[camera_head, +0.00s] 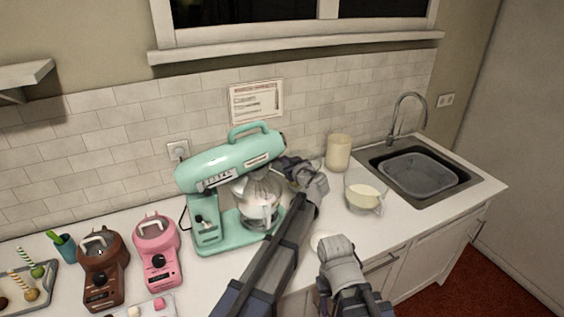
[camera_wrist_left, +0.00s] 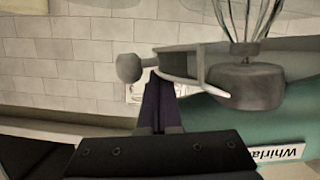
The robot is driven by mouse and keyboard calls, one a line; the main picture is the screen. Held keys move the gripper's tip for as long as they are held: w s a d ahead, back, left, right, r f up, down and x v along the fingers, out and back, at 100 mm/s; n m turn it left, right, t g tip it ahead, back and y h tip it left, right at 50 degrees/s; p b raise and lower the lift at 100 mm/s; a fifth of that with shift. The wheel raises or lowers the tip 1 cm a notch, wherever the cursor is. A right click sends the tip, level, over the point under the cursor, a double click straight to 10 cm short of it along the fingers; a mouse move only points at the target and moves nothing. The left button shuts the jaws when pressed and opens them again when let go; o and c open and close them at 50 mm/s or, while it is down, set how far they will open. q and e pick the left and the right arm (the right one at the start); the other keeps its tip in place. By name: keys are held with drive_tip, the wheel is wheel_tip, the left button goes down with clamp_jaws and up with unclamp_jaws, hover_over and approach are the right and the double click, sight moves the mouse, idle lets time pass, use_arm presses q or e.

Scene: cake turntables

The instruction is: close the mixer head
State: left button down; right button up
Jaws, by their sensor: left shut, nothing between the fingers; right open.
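The mint-green stand mixer (camera_head: 209,229) stands on the white counter. Its head (camera_head: 230,160), with a handle on top, appears raised somewhat at its right end, above the glass bowl (camera_head: 260,208). In the left wrist view the picture is upside down and shows the whisk (camera_wrist_left: 252,22), its hub (camera_wrist_left: 245,86) and the head's green side. My left gripper (camera_head: 291,167) is shut and empty beside the right end of the head; its closed fingers also show in the left wrist view (camera_wrist_left: 160,102). Contact cannot be told. My right gripper (camera_head: 338,248) is low over the counter's front edge, its fingers mostly hidden.
A jug of pale batter (camera_head: 363,196) and a cream canister (camera_head: 339,152) stand right of the mixer, before the sink (camera_head: 420,172). A pink machine (camera_head: 157,250) and a brown one (camera_head: 104,270) stand left. A cake-pop tray (camera_head: 42,297) is at the far left.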

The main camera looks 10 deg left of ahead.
use_arm(q)
drive_tip(key=shift+m, duration=0.3)
wheel_tip(320, 180, down, 6)
drive_tip(key=b, duration=0.4)
drive_tip(key=shift+s+r, duration=0.15)
drive_tip(key=shift+r, duration=0.05)
drive_tip(key=shift+s+a, duration=0.1)
